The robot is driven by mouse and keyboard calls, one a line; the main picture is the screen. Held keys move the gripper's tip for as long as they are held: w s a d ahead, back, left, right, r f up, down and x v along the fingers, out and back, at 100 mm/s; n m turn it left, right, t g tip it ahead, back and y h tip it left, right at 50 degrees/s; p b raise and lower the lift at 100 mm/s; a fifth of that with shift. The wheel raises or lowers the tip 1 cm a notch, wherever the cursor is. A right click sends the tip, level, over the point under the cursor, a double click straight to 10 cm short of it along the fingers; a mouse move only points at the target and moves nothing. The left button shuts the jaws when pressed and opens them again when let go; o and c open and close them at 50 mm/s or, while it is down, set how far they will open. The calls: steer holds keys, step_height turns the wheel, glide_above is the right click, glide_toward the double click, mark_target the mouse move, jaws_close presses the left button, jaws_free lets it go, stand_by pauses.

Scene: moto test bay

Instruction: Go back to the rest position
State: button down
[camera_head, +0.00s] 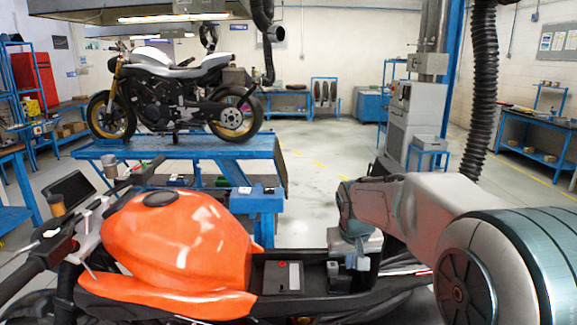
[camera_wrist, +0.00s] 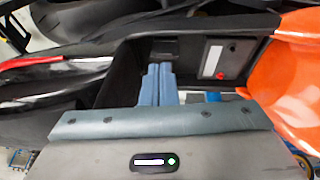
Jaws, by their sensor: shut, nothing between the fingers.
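My gripper (camera_head: 345,272) points down over the open seat bay (camera_head: 318,258) of the orange motorcycle (camera_head: 180,240). In the wrist view, its two blue-grey fingers (camera_wrist: 157,84) lie side by side, shut with nothing between them. Their tips are over the dark bay; I cannot tell whether they touch anything there. A grey box with a white strip and a red button (camera_wrist: 214,60) sits in the bay beside the fingers. It also shows in the head view (camera_head: 288,276), left of my gripper.
The tank and handlebar (camera_head: 40,262) stand left of the bay. Behind is a blue lift table (camera_head: 190,148) bearing a white and black motorcycle (camera_head: 170,95). A black hose (camera_head: 481,90) hangs at the right. Open floor (camera_head: 325,170) lies beyond the bay.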

steer(key=s+f+b, duration=0.1)
steer(key=s+f, duration=0.2)
steer(key=s, duration=2.2)
steer(key=shift+s+d+m+y+b, duration=0.2)
steer(key=shift+d+m+y+b, duration=0.1)
steer(key=shift+y+b, duration=0.1)
